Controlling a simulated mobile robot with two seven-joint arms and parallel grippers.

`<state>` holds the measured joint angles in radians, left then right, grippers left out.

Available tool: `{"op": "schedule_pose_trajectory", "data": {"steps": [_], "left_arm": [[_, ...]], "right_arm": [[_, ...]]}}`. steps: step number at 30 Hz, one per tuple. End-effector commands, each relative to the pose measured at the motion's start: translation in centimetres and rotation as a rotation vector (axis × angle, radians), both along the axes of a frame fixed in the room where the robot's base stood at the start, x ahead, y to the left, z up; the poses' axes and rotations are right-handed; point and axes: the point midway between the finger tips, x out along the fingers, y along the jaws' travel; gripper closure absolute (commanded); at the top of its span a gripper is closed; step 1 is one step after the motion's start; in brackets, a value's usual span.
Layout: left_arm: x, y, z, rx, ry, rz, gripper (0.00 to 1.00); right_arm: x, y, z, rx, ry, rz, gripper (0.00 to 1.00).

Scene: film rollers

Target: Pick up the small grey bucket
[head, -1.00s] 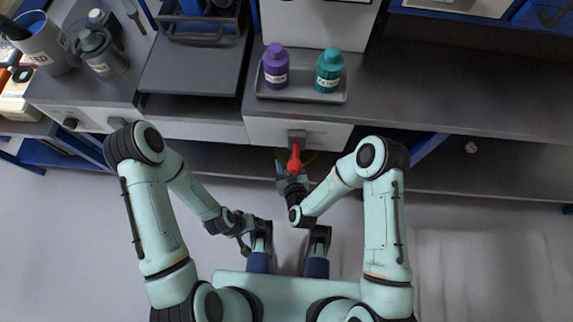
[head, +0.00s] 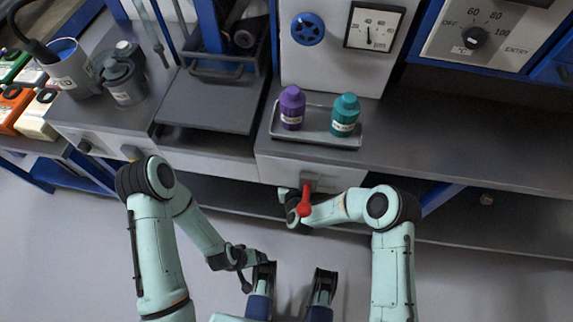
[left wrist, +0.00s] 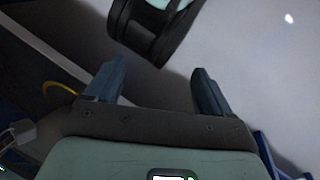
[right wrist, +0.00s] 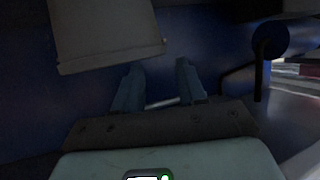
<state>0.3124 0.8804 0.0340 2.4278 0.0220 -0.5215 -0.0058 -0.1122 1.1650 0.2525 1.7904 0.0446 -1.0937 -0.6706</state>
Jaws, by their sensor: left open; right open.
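My left gripper (left wrist: 159,75) is open and empty above the floor, away from the bench. A larger grey bucket (head: 70,72) with a label stands on the bench at the left in the head view.
A grey canister (head: 122,85) stands beside the larger bucket. A tray (head: 285,132) holds a purple bottle (head: 292,107) and a teal bottle (head: 345,115). A red handle (head: 305,205) juts from the bench front by my right arm. The bench's right side is clear.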

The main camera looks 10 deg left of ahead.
Motion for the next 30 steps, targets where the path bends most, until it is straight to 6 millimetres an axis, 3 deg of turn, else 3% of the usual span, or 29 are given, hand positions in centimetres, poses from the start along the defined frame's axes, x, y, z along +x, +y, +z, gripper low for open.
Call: {"op": "schedule_pose_trajectory", "data": {"steps": [3, 9, 22, 23, 26, 27, 30], "left_arm": [[0.9, 0.5, -0.9, 0.012, -0.024, 0.011, 0.18], [2.2, 1.1, -1.7, 0.028, -0.057, 0.024, 0.18], [2.6, 1.3, -1.8, 0.035, -0.07, 0.028, 0.18], [2.6, 1.3, -1.8, 0.034, -0.069, 0.028, 0.18], [2.6, 1.3, -1.8, 0.034, -0.069, 0.028, 0.18], [2.6, 1.3, -1.8, 0.034, -0.069, 0.028, 0.18], [2.6, 1.3, -1.9, 0.034, -0.069, 0.028, 0.18]], "right_arm": [[2.0, 0.7, -0.9, 0.001, -0.001, -0.003, 0.59], [4.1, 1.5, -1.7, 0.001, 0.0, 0.0, 0.59], [4.9, 1.7, -1.9, 0.0, 0.001, 0.001, 0.59], [4.9, 1.7, -1.9, 0.0, 0.001, 0.001, 0.62], [4.9, 1.7, -1.9, 0.0, 0.001, 0.001, 0.95], [4.9, 1.7, -1.9, 0.0, 0.001, 0.001, 1.0], [4.8, 1.7, -2.0, 0.0, 0.002, 0.001, 1.0]]}}
